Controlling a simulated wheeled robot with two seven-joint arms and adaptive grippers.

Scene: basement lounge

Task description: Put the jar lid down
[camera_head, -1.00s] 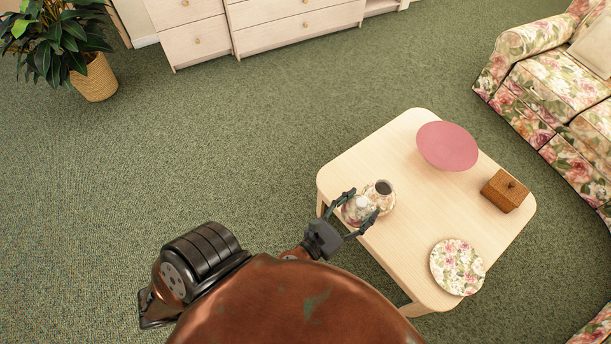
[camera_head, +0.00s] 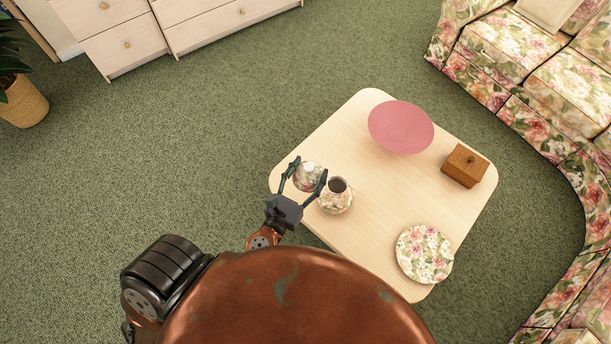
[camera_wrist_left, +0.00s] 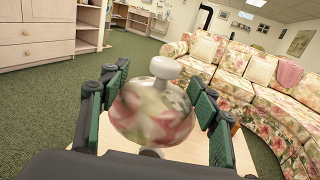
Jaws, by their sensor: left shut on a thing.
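The jar lid (camera_head: 308,177) is a round floral piece with a white knob. My left gripper (camera_head: 307,174) is shut on it, over the left part of the wooden table (camera_head: 370,225). In the left wrist view the lid (camera_wrist_left: 152,115) sits between the two fingers, knob up, slightly blurred. The floral jar (camera_head: 336,197) stands open on the table just right of the lid, its dark mouth showing. Whether the lid touches the table is not clear. My right gripper is not in view.
A pink bowl (camera_head: 401,127) is at the table's back. A wooden box (camera_head: 465,165) is at its right and a floral plate (camera_head: 424,253) near the front. The table middle is clear. A floral sofa (camera_head: 540,75) stands beyond on the right.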

